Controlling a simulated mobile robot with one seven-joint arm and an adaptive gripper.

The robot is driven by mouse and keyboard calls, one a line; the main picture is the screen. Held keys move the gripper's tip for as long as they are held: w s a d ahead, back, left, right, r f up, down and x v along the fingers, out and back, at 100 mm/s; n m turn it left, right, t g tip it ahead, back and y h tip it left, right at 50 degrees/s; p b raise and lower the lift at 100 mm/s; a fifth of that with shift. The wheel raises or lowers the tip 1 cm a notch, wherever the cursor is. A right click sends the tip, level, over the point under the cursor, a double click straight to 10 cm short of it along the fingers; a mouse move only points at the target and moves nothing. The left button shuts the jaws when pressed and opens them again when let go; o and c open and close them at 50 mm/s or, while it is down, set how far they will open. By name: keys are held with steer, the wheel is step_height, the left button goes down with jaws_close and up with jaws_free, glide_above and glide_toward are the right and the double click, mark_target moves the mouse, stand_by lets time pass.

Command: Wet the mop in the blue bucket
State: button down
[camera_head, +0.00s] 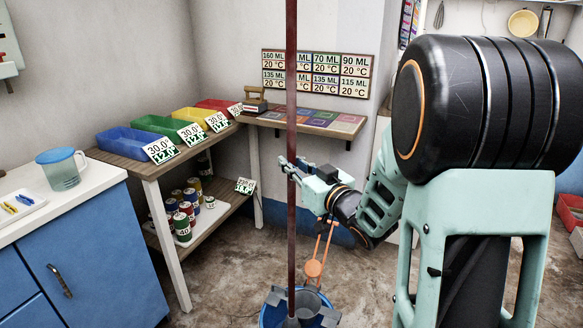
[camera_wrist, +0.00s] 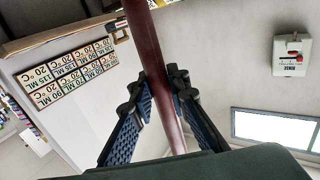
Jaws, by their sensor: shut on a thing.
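The mop has a long dark red handle (camera_head: 291,90) that stands nearly upright through the middle of the head view. My gripper (camera_head: 292,168) is shut around the handle partway up. In the wrist view the handle (camera_wrist: 163,70) passes between the two dark padded fingers (camera_wrist: 162,98). The blue bucket (camera_head: 267,317) is on the floor at the bottom edge of the head view, partly cut off. The handle's lower end comes down into or over the bucket, among grey parts (camera_head: 310,300). The mop head cannot be made out clearly.
A wooden table (camera_head: 130,162) with coloured bins (camera_head: 130,141) and cans (camera_head: 183,222) on its lower shelf stands left. A blue cabinet (camera_head: 95,260) with a mug (camera_head: 63,170) is in the left foreground. Floor behind is clear.

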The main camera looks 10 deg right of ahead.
mark_target(294, 116)
step_height(294, 116, up, 13)
steer(key=p, duration=0.8)
steer(key=shift+f, duration=0.2)
steer(key=shift+w+f, duration=0.1)
stand_by(2.9)
